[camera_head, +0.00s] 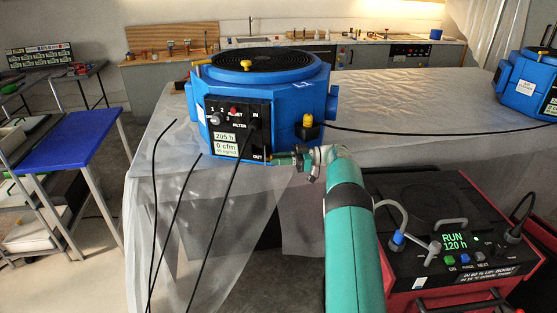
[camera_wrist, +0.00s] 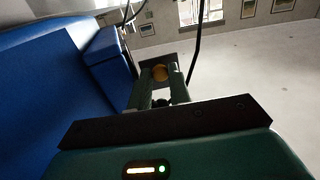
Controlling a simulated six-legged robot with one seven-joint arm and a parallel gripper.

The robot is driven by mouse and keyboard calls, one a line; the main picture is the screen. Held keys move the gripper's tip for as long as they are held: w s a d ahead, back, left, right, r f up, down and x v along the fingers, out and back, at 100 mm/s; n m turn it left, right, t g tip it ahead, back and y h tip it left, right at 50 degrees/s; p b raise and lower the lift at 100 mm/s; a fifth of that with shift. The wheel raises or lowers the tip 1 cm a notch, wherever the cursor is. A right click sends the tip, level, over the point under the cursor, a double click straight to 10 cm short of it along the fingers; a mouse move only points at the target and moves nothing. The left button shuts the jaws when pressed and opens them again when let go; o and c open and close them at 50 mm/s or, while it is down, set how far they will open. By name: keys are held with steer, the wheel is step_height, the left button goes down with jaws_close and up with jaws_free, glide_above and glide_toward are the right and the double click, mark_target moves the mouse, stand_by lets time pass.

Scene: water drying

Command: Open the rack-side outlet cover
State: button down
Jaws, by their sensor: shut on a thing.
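The blue air machine (camera_head: 262,75) stands on the sheet-covered table. Its black front panel has gauges, labels and an "OUT" marking at the lower right. My gripper (camera_head: 274,159) is at that lower right corner, beside "OUT". In the wrist view my gripper (camera_wrist: 160,88) is shut on a small round brass-coloured knob (camera_wrist: 160,73). A dark plate (camera_wrist: 183,60) shows around and behind the knob. It looks like the outlet cover, but the head view hides most of it behind my gripper. I cannot tell how far the cover stands open.
Black cables (camera_head: 231,209) hang in front of the machine, and one cable crosses the table to the right. A red dehumidifier (camera_head: 465,245) with a "RUN 120 h" display stands right of my arm. A blue-topped rack (camera_head: 72,138) stands left, with free floor between.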

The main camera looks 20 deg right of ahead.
steer(key=shift+a+r, duration=0.1)
steer(key=shift+r, duration=0.05)
steer(key=c, duration=1.3)
jaws_free()
steer(key=shift+s+m+t, duration=0.1)
steer(key=shift+m+t, duration=0.2)
steer(key=shift+t, duration=0.2)
